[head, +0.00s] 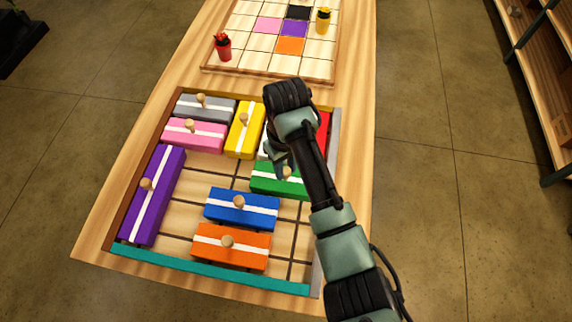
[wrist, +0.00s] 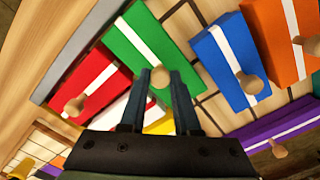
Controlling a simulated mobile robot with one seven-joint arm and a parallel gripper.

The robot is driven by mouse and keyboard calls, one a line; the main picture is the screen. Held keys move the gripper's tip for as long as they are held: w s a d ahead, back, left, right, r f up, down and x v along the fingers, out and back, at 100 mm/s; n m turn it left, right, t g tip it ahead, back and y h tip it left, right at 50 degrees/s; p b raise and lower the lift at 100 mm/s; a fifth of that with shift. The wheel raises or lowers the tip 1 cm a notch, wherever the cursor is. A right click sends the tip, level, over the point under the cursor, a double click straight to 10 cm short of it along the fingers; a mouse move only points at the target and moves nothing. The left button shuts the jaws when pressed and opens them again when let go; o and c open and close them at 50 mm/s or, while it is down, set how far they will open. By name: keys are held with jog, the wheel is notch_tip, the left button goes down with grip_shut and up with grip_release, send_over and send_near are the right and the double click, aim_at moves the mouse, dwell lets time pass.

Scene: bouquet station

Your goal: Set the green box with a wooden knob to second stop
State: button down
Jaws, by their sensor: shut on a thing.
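The green box (head: 264,185) with a white stripe lies at the right side of the framed tray, behind the blue box; my arm covers part of it. In the wrist view the green box (wrist: 128,43) has its round wooden knob (wrist: 160,78) between my fingertips. My gripper (wrist: 161,82) is shut on that knob. In the head view my gripper (head: 281,166) is over the box from above, and the knob shows at its fingertips.
The blue box (head: 262,212) and orange box (head: 230,254) lie in front. The purple (head: 158,190), pink (head: 200,138), grey (head: 190,110), yellow (head: 243,140) and red (head: 324,124) boxes lie around; a white box (wrist: 123,112) is near green. Bare tray floor (head: 205,168) shows left of green.

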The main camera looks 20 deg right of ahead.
jog(key=shift+w, duration=0.1)
jog(key=w+a, duration=0.1)
jog(key=a, duration=0.1)
jog(key=w+a, duration=0.2)
jog(key=a, duration=0.1)
jog(key=w+a, duration=0.2)
jog(key=shift+a, duration=0.15)
jog(key=shift+s, duration=0.1)
jog(key=c, duration=0.6)
grip_release()
jog(key=shift+r+p, duration=1.5)
jog(key=shift+r, duration=5.05)
